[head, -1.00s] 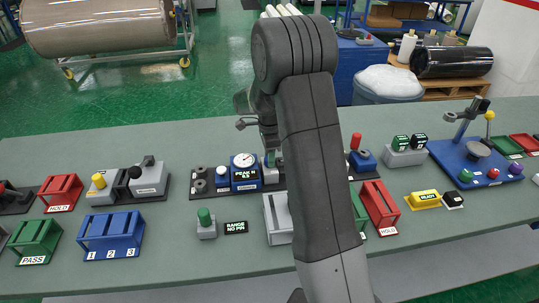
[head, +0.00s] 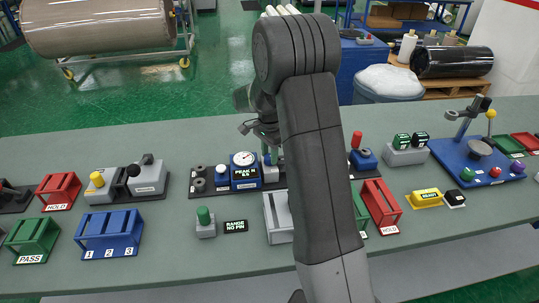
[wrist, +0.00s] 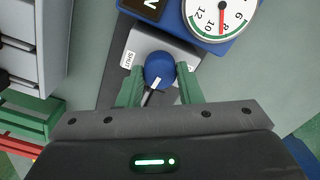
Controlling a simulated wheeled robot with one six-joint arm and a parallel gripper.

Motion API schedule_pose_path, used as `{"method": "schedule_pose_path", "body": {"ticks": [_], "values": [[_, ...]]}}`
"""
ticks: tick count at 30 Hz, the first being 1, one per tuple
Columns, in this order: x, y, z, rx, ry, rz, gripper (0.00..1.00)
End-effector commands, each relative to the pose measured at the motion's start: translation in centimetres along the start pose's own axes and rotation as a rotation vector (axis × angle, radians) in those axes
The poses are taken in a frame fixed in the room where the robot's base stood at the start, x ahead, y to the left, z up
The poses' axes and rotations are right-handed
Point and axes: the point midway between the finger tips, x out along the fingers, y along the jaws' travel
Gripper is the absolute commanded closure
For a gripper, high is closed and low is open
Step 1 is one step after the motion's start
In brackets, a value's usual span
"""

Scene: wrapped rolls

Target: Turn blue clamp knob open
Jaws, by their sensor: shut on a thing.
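The blue clamp knob (wrist: 159,66) stands on a grey block (wrist: 139,43) in the wrist view, with a white mark on it pointing down and slightly left. A SHUT label (wrist: 127,60) is on the block to the left of the knob. My gripper (wrist: 160,76) has its two green fingers on either side of the knob and is shut on it. In the head view my arm hides much of the gripper and clamp, just right of the blue gauge unit (head: 245,182).
The gauge dial (wrist: 221,14) is close beside the knob in the wrist view. A grey tray (head: 277,218), green-capped post (head: 205,223) and RANGE NO PIN sign (head: 236,226) stand in front. A red rack (head: 380,205) is to the right.

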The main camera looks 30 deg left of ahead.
Motion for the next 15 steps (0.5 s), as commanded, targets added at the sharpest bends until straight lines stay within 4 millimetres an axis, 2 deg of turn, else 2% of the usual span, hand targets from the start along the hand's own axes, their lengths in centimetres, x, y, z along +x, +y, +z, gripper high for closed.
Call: {"method": "schedule_pose_path", "body": {"ticks": [15], "values": [[-0.03,-0.08,-0.02,-0.492,0.002,-0.002,0.91]]}}
